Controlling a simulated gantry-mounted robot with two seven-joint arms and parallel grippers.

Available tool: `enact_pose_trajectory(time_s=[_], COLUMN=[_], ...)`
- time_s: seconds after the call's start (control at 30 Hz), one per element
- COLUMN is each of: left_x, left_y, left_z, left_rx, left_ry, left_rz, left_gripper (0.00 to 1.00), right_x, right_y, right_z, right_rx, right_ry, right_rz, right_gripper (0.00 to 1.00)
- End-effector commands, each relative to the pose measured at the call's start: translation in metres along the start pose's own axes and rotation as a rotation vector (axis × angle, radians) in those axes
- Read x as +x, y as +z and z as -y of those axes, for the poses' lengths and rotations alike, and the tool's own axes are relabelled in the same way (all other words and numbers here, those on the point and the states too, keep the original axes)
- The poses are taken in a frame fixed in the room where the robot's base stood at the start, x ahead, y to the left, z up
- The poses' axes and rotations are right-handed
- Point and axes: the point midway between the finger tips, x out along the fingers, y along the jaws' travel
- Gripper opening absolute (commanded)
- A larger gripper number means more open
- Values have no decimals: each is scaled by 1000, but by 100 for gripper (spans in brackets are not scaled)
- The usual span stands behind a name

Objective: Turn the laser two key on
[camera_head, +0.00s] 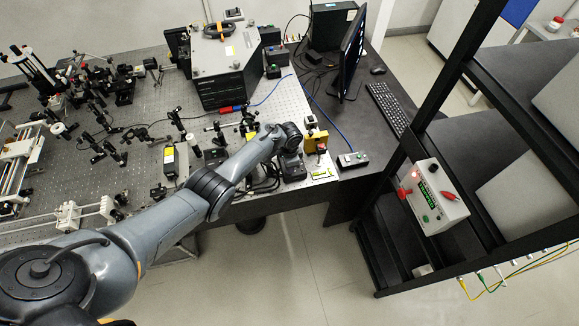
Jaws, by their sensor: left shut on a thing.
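My left arm reaches in from the lower left to the right front corner of the optical bench (255,190). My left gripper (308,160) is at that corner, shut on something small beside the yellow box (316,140). The thing it holds appears to be the laser two key, but it is too small and too covered by the hand to make out, and so is its turn angle. My right gripper is not in view.
A small grey control box (353,160) lies right of the corner. A white box with a red light and green display (437,198) sits on the black shelf rack. A monitor (352,52) and keyboard (388,107) stand behind. Optics crowd the bench's left.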

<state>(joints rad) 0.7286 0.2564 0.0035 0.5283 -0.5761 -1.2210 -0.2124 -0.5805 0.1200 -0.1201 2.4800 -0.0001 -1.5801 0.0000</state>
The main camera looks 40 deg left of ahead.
Motion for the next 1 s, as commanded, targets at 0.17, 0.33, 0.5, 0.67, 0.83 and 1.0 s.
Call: enact_pose_trajectory(time_s=[0.17,0.33,0.5,0.67,0.83,1.0], left_x=[0,1,1,1,0,0], left_y=[0,0,0,0,0,0], left_z=[0,0,0,0,0,0], left_rx=[41,53,54,53,53,52], left_ry=[0,0,0,0,0,0], left_rz=[-1,-1,-1,-1,0,0], left_gripper=[0,0,0,10,33,33], right_x=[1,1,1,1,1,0], right_y=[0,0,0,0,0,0], right_z=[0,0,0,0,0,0], right_rx=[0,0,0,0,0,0], right_ry=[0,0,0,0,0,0], right_rz=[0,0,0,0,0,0], right_gripper=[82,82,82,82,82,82])
